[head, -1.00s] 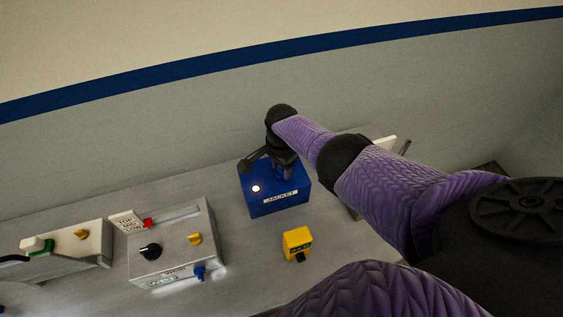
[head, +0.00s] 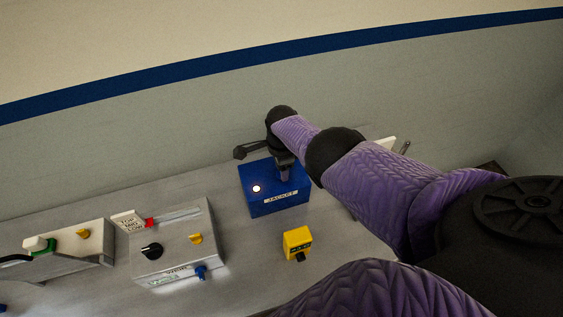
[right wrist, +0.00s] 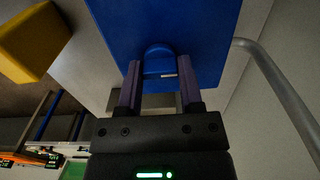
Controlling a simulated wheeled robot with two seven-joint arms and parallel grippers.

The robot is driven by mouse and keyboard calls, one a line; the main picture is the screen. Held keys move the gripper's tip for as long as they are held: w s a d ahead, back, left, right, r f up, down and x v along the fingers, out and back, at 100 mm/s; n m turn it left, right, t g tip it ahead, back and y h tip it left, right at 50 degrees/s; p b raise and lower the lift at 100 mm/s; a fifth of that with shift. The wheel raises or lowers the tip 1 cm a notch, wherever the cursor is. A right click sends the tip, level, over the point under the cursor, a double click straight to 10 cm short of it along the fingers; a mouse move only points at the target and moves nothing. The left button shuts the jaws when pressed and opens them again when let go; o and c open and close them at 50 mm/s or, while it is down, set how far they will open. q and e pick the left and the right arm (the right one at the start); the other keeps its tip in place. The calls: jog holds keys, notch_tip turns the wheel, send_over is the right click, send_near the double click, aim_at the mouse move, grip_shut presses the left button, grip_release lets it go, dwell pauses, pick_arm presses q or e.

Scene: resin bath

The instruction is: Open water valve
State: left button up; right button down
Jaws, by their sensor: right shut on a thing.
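The blue box labelled JACKET (head: 280,205) stands on the bench in the head view, with a lit white lamp on it. In the right wrist view its blue face (right wrist: 200,25) carries a rounded blue valve handle (right wrist: 158,58). My right gripper (right wrist: 158,75) has a finger on each side of this handle and is shut on it. In the head view my right gripper (head: 285,170) is over the back of the blue box, and the wrist and gripper hide the handle. My left gripper is not in view.
Left of the blue box is a grey box (head: 174,262) with black and yellow knobs and a blue tap. A yellow device (head: 297,241) stands in front of the blue box. Another grey unit (head: 75,262) is at far left. A grey pipe (right wrist: 280,90) runs right of my gripper.

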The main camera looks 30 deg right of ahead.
jog(key=shift+r, duration=0.1)
jog(key=shift+c, duration=1.2)
grip_release()
notch_tip(320, 180, up, 10)
jog(key=p, duration=0.9)
